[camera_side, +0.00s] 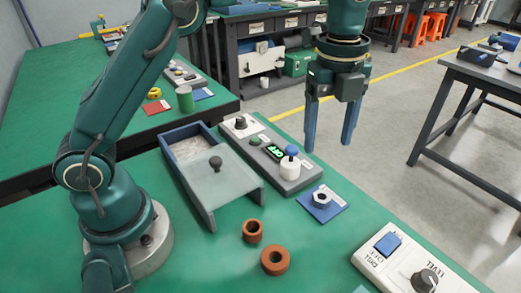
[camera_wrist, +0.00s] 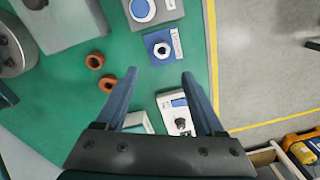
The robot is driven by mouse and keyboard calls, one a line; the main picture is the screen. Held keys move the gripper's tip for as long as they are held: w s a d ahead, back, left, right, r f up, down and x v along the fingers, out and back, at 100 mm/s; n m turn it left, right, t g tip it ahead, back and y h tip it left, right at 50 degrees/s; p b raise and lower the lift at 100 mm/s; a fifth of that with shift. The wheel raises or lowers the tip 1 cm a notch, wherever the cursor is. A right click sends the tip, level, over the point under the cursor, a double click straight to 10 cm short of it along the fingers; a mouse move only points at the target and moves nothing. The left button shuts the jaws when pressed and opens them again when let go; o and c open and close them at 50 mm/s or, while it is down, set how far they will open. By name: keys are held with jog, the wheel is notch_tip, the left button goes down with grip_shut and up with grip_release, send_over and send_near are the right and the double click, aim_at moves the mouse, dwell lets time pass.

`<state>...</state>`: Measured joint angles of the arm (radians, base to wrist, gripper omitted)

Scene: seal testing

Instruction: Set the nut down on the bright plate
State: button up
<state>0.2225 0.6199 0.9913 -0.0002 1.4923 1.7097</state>
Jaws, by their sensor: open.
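A silver hex nut (camera_side: 321,199) lies on a small bright blue plate (camera_side: 322,216) with a white label, on the green bench top. In the wrist view, the nut (camera_wrist: 162,49) sits near the middle of the blue plate (camera_wrist: 153,39), just beyond the fingertips. My gripper (camera_side: 329,147) hangs above the bench near the plate, pointing down. Its two blue fingers are apart with nothing between them, as the wrist view also shows (camera_wrist: 159,75). The nut is clear of both fingers.
A grey tester (camera_side: 290,186) with a green display and a blue-topped knob stands beside the plate. A lidded tray (camera_side: 218,180) is left of it. Two brown rings (camera_side: 252,231) (camera_side: 275,261) lie in front. A white control box (camera_side: 410,262) is front right.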

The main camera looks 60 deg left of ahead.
jog(key=s+a+r+n+t, duration=0.25)
jog(key=s+r+n, duration=0.2)
jog(key=n, duration=0.25)
jog(key=s+a+f+n+t, duration=0.1)
jog(key=s+a+n, duration=0.1)
jog(key=s+n, duration=0.4)
jog(key=s+a+f+n+t, duration=0.1)
jog(key=s+a+f+n, duration=0.1)
jog(key=s+n, duration=0.5)
jog(key=shift+a+f+n+t, duration=0.35)
jog(key=shift+a+n, duration=0.25)
jog(key=shift+n, duration=0.5)
jog(key=shift+s, duration=0.1)
